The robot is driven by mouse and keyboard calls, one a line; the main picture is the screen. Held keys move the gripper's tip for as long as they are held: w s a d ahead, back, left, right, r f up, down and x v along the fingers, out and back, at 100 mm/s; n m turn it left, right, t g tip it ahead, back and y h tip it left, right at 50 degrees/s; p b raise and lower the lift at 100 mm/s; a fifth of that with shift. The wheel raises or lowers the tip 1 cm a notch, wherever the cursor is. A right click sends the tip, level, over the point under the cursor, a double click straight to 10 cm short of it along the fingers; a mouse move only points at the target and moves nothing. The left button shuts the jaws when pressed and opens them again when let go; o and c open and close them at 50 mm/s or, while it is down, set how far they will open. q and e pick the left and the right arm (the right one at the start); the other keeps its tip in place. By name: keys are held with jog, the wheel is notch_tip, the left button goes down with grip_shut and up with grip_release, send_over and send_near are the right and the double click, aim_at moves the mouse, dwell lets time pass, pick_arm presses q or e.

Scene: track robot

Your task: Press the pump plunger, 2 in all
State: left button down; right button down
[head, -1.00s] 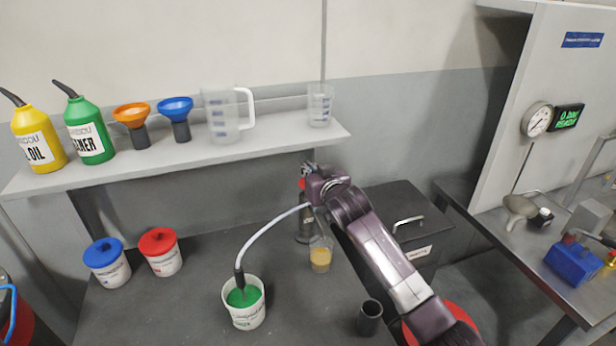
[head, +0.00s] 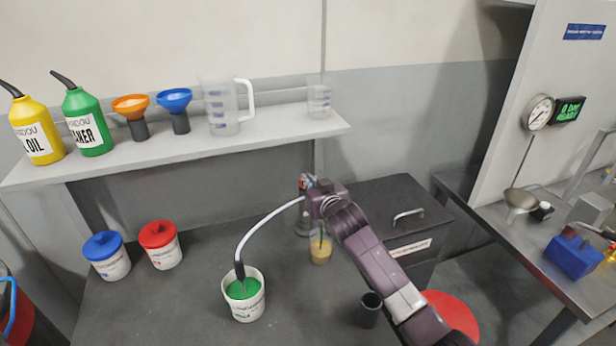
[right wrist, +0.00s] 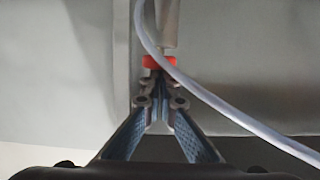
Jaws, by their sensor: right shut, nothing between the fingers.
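The pump is a slim dark upright cylinder (head: 304,220) on the dark bench in the head view, partly hidden by my right arm. A red part (right wrist: 158,62) at its top shows in the right wrist view, just beyond my fingertips. A pale hose (head: 268,215) curves from the pump down into a white tub of green liquid (head: 250,311). My right gripper (head: 309,182) is at the pump's top, its fingers shut and empty. In the right wrist view the shut fingertips (right wrist: 159,88) overlap the red part; I cannot tell whether they touch. My left gripper is out of view.
A beaker with yellowish liquid (head: 320,255) stands close beside the pump, and a dark cup (head: 369,312) stands nearer. Blue-lidded (head: 110,266) and red-lidded (head: 164,256) tubs stand left. A shelf (head: 230,148) with bottles, funnels and jugs runs behind. The bench's left front is clear.

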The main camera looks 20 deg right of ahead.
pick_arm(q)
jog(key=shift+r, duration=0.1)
pick_arm(e)
jog(key=shift+f, duration=0.2)
